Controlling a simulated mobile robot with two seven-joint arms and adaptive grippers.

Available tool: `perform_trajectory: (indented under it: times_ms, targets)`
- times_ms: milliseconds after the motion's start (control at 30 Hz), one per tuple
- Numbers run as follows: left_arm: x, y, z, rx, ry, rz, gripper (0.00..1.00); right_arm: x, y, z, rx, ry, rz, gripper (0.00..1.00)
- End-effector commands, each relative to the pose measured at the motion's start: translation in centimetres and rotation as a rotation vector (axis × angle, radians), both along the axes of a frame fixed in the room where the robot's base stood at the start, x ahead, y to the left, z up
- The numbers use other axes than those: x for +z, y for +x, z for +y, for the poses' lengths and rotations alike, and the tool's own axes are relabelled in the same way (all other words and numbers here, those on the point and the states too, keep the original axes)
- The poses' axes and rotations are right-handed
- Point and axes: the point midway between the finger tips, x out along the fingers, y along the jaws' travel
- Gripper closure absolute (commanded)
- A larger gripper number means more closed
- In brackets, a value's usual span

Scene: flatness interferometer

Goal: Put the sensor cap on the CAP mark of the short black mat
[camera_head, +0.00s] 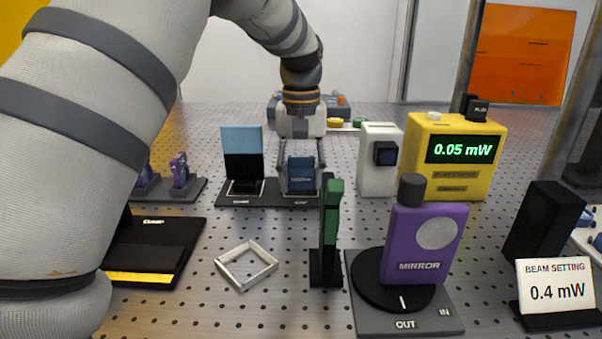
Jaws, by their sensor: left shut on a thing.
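My left gripper (301,172) points straight down and is shut on the dark blue sensor cap (300,178). It holds the cap upright at the right-hand mark of the short black mat (270,200). The white outline of that mark shows around the foot of the cap, and its lettering in front is too small to read surely. I cannot tell whether the cap touches the mat. A light-blue and black block (242,152) stands on the mat's left-hand mark. My right gripper is out of view.
A green-and-black post (331,235) stands in front of the mat's right end. A purple mirror mount (425,240) is front right. A white box (379,180) and yellow meter (455,185) reading 0.05 mW stand right. An empty square frame (246,266) lies in front.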

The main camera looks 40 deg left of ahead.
Motion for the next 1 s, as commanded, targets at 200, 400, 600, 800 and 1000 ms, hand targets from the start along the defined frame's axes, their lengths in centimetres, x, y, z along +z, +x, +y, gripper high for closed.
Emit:
perform_trajectory:
  times_ms: [200, 400, 600, 800, 1000]
  targets:
    - [-0.3, 0.0, 0.0, 0.000, -0.001, 0.001, 0.88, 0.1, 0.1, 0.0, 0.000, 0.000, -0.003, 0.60]
    - [-0.4, 0.0, 0.0, 0.000, -0.001, 0.001, 0.40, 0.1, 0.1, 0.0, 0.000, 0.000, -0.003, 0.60]
    - [-0.4, 0.0, 0.0, 0.000, -0.001, 0.001, 0.34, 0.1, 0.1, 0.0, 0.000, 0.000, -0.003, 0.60]
    - [0.2, 0.0, 0.0, 0.000, 0.001, -0.002, 0.34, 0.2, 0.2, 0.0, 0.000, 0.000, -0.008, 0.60]
    - [1.8, 0.0, 0.0, 0.000, 0.001, -0.002, 0.34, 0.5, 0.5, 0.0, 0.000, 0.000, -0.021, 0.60]
